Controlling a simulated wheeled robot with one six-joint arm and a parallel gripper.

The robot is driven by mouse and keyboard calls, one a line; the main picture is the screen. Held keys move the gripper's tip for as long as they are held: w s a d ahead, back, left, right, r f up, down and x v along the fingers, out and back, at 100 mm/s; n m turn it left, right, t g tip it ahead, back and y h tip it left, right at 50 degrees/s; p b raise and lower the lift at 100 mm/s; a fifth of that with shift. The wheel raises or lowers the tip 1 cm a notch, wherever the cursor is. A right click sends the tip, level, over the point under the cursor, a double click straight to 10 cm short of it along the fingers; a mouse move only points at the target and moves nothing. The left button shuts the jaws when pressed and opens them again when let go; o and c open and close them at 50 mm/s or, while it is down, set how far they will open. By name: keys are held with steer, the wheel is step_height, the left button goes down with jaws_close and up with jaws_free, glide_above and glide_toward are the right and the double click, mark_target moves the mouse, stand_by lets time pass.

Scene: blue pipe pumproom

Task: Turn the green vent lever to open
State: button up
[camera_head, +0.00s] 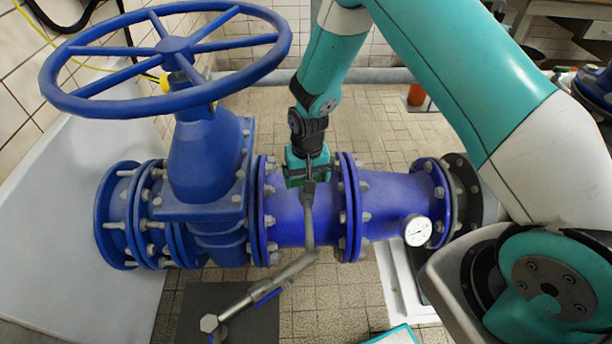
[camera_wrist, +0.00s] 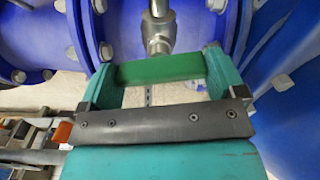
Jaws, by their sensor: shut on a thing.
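My gripper (camera_head: 308,172) is at the small metal vent fitting in front of the blue pipe spool, between two bolted flanges. In the wrist view its two teal fingers (camera_wrist: 160,82) stand on either side of the green vent lever (camera_wrist: 160,68). They are shut on it, and the lever spans crosswise between them. The metal vent fitting (camera_wrist: 157,30) rises from just beyond the lever toward the blue pipe. In the head view the lever is not clearly distinguishable from my teal fingers.
A large blue handwheel (camera_head: 175,45) and its valve body (camera_head: 205,165) stand at the left. A grey bent pipe (camera_head: 285,272) with a blue lever (camera_head: 266,297) runs down toward the floor. A pressure gauge (camera_head: 417,231) sits at the right. Tiled floor is open behind the pipe.

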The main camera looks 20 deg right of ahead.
steer(key=n, duration=0.8)
steer(key=shift+y, duration=0.4)
steer(key=n, duration=0.4)
steer(key=shift+n+g+b, duration=0.35)
steer(key=shift+n+g, duration=0.05)
steer(key=shift+n, duration=1.7)
steer(key=o, duration=0.6)
steer(key=shift+o, duration=0.2)
steer(key=shift+r, duration=0.1)
